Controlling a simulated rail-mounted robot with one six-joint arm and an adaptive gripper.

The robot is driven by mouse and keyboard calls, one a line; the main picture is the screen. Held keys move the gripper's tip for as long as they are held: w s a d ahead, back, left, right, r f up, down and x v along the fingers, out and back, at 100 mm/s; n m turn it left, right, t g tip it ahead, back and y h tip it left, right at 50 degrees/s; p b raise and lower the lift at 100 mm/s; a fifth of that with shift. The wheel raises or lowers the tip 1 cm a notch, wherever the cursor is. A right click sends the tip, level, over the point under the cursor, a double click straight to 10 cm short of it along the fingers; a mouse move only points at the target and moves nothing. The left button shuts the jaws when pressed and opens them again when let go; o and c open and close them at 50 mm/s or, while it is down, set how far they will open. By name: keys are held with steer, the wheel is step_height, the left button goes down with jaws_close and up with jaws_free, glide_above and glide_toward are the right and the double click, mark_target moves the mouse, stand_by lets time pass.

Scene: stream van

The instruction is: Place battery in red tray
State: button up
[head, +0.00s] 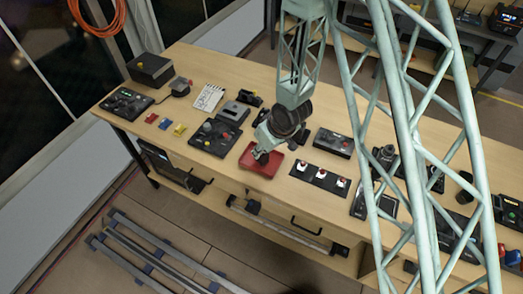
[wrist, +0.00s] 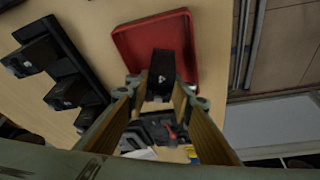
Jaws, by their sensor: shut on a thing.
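The red tray (head: 250,165) lies near the front edge of the wooden workbench, and it fills the upper middle of the wrist view (wrist: 125,40). My gripper (head: 263,150) points down at the tray. In the wrist view its fingers (wrist: 161,88) are shut on a dark block, the battery (wrist: 162,66). The battery overlaps the tray's floor and near edge in that view. I cannot tell whether it touches the tray. In the head view my gripper mostly hides the battery.
A black strip with several white-and-red items (head: 319,179) lies right of the tray. Small red, blue and yellow blocks (head: 165,124) lie farther left. Bare bench shows between them.

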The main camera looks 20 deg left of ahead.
steer(key=shift+f, duration=0.2)
stand_by(0.3)
steer(key=o, duration=1)
steer(key=shift+r, duration=0.2)
steer(key=shift+v, duration=0.95)
steer(key=v, duration=1)
steer(key=shift+p, duration=0.35)
steer(key=shift+d, duration=0.1)
